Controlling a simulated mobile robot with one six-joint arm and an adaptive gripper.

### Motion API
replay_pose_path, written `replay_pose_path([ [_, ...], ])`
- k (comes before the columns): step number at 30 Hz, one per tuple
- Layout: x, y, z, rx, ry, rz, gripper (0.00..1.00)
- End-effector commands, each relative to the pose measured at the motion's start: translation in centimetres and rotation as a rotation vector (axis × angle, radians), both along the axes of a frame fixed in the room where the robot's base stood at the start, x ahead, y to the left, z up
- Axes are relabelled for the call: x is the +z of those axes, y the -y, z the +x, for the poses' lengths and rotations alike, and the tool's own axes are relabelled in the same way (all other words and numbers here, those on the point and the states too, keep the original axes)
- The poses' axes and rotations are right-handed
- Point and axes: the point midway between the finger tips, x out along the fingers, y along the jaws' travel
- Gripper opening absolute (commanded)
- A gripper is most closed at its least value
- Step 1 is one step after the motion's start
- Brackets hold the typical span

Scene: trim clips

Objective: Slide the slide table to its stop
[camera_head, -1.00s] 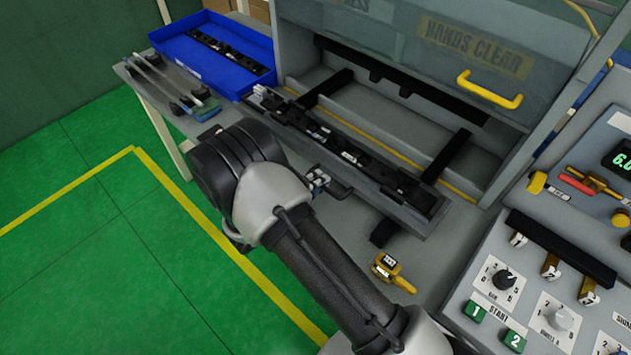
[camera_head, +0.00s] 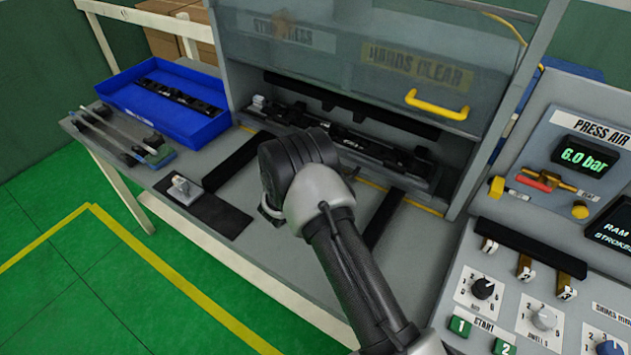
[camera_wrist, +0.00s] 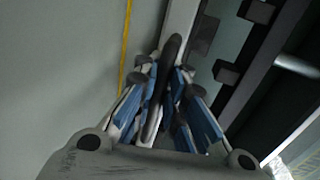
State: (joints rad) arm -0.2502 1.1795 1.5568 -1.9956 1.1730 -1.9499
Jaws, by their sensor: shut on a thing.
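The slide table (camera_head: 412,180) is a long grey tray carrying a black fixture strip (camera_head: 345,135). In the head view it sits at the back, under the press guard, with two black rails (camera_head: 232,163) bare in front of it. I cannot tell whether it touches a stop. My arm's wrist hides its front middle and my fingertips there. In the wrist view, my gripper (camera_wrist: 165,88) has its blue-and-grey fingers closed around a dark bar (camera_wrist: 168,62), which looks like the slide table's handle. The bar's far end meets a pale strip.
A blue tray (camera_head: 165,100) with a black strip stands at the left. The guard's yellow handle (camera_head: 437,104) is above right. A control panel (camera_head: 520,290) borders the right.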

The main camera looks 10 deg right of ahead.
Motion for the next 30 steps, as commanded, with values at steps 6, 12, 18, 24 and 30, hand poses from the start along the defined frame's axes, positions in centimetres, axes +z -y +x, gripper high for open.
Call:
replay_pose_path([
  [6,0.3,1.9,1.9,-0.003,0.008,-0.002,0.0],
  [12,0.3,2.3,2.4,-0.001,0.007,-0.001,0.0],
  [18,0.4,2.3,2.5,-0.001,0.007,-0.001,0.0],
  [24,0.4,2.3,2.5,0.0,0.007,-0.001,0.12],
  [30,0.2,2.3,2.4,0.0,0.005,-0.001,0.25],
])
